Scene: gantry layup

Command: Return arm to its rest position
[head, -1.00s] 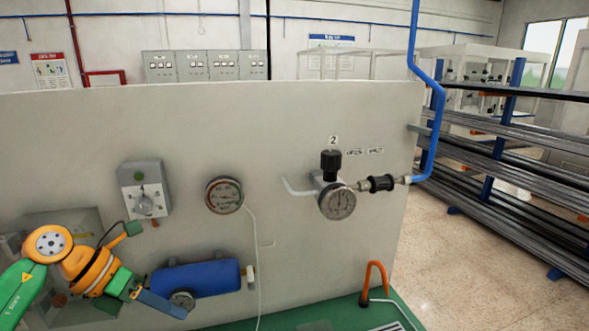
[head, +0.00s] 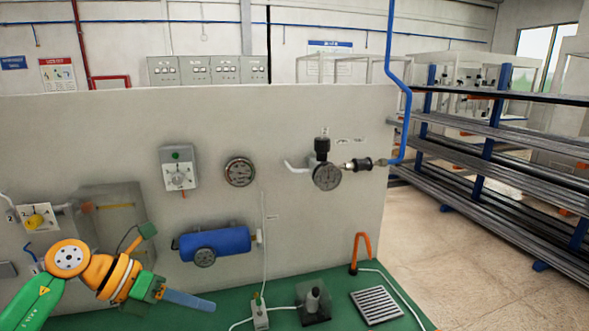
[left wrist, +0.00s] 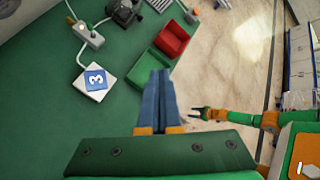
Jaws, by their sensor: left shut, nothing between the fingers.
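My left gripper (head: 190,299) is in the lower left of the head view, in front of the grey panel and above the green bench top. Its blue fingers are shut together and hold nothing. They also show in the left wrist view (left wrist: 160,78), pointing over the green bench edge, apart from the things on it. My right gripper (left wrist: 198,113) shows small and dark in the left wrist view, over the pale floor beside the bench. Its finger opening is too small to tell. It is not visible in the head view.
The grey panel (head: 340,235) carries a blue cylinder (head: 222,242), a gauge (head: 240,171) and a valve gauge (head: 326,176). The green bench (head: 225,300) holds a drain grille (head: 376,306). Red (left wrist: 171,40) and green (left wrist: 152,67) bins stand near its edge. Floor at right is clear.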

